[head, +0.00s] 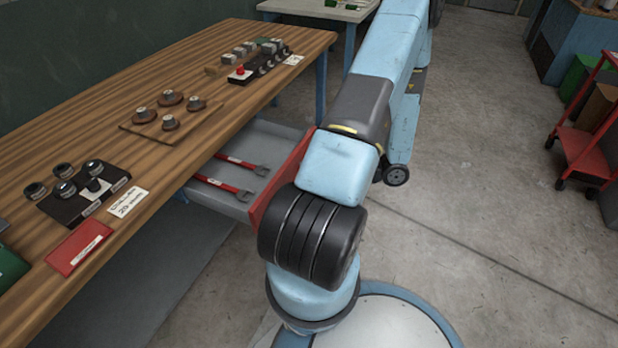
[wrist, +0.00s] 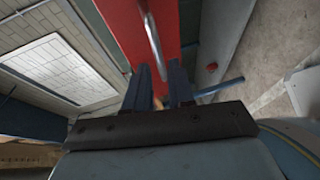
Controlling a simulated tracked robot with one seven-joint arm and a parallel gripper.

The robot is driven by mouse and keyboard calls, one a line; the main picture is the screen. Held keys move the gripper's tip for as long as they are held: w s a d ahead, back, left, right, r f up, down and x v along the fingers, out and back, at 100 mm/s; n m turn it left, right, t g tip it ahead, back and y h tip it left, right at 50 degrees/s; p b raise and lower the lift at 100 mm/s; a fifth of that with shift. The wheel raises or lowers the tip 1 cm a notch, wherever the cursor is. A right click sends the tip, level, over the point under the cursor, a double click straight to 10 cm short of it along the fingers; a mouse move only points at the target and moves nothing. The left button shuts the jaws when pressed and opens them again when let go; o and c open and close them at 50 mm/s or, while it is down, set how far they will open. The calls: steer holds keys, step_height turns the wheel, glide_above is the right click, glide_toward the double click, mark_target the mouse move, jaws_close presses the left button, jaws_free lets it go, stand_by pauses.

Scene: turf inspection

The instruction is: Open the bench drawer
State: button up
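The bench drawer stands pulled out from under the bench in the head view, its grey tray (head: 283,138) showing and its red front (head: 283,182) partly behind my arm. Two red-handled wrenches (head: 225,186) lie inside it. In the wrist view the red front (wrist: 122,27) fills the upper middle, with a silver bar handle (wrist: 153,42) on it. My gripper (wrist: 162,78) has its two dark fingers apart, with the near end of the handle showing between their tips. I cannot tell whether they touch it. The gripper is hidden in the head view.
The wooden bench top (head: 130,95) holds a board of knobs (head: 170,122), a black block with knobs (head: 85,195) and a red box (head: 80,247). A red cart (head: 585,140) stands at the right. The concrete floor between is clear.

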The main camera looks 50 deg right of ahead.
steer(key=v, duration=0.7)
stand_by(0.5)
steer(key=w+a+r+n+g+h, duration=0.1)
steer(key=w+a+r+n+g, duration=0.6)
steer(key=r+n, duration=0.45)
steer(key=w+a+r+n+g+h, duration=0.2)
steer(key=w+a+r+n+g, duration=0.3)
steer(key=a+r+n, duration=0.45)
steer(key=s+a+r+n+t+h, duration=0.3)
steer(key=a+r+n, duration=0.5)
steer(key=n, duration=0.4)
steer(key=s+a+r+n+t+h, duration=0.2)
steer(key=a+r+n+h, duration=0.3)
steer(key=a+r+n, duration=0.3)
step_height(320, 180, up, 3)
steer(key=s+n, duration=0.1)
steer(key=n, duration=0.4)
steer(key=shift+t, duration=0.4)
